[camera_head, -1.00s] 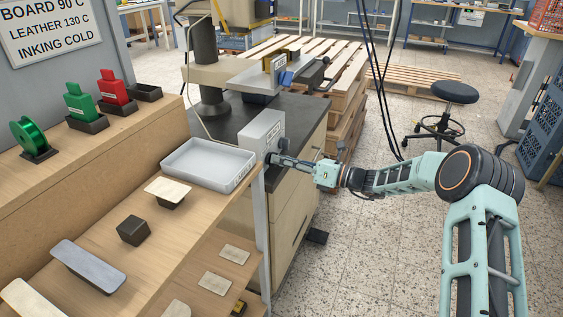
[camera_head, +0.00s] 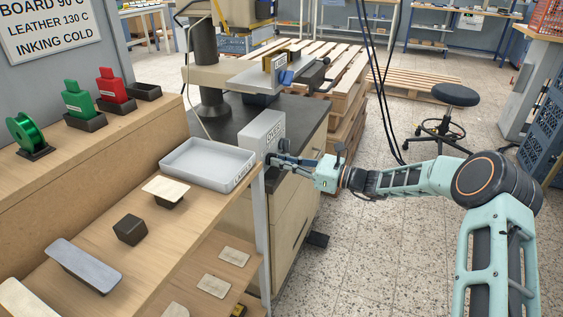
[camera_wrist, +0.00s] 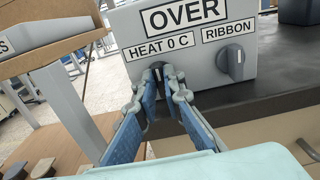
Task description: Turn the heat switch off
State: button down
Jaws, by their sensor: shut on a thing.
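The grey control box (camera_head: 262,135) stands at the near edge of the dark bench top; it also fills the top of the wrist view (camera_wrist: 200,60). Its labels read "OVER", "HEAT 0 C" and "RIBBON". The dark heat switch (camera_wrist: 157,67) is a knob under the "HEAT 0 C" label, largely hidden by my fingers. My gripper (camera_wrist: 163,83) is shut on this knob, one blue-padded finger on each side. In the head view my gripper (camera_head: 275,161) reaches the box's front from the right. The ribbon knob (camera_wrist: 236,63) points upright, to the right and apart from my fingers.
A light grey tray (camera_head: 205,164) on the wooden shelf sits close left of the box. The press (camera_head: 208,80) rises behind it. Drawers (camera_head: 282,220) lie below the bench edge. The floor to the right is open around a black stool (camera_head: 455,95).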

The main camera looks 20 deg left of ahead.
jog(key=shift+f, duration=0.1)
jog(key=c, duration=2)
grip_release()
jog(key=shift+c, duration=0.2)
jog(key=shift+d, duration=0.1)
jog(key=s+d, duration=0.1)
jog(key=d, duration=1)
jog(key=shift+d, duration=0.4)
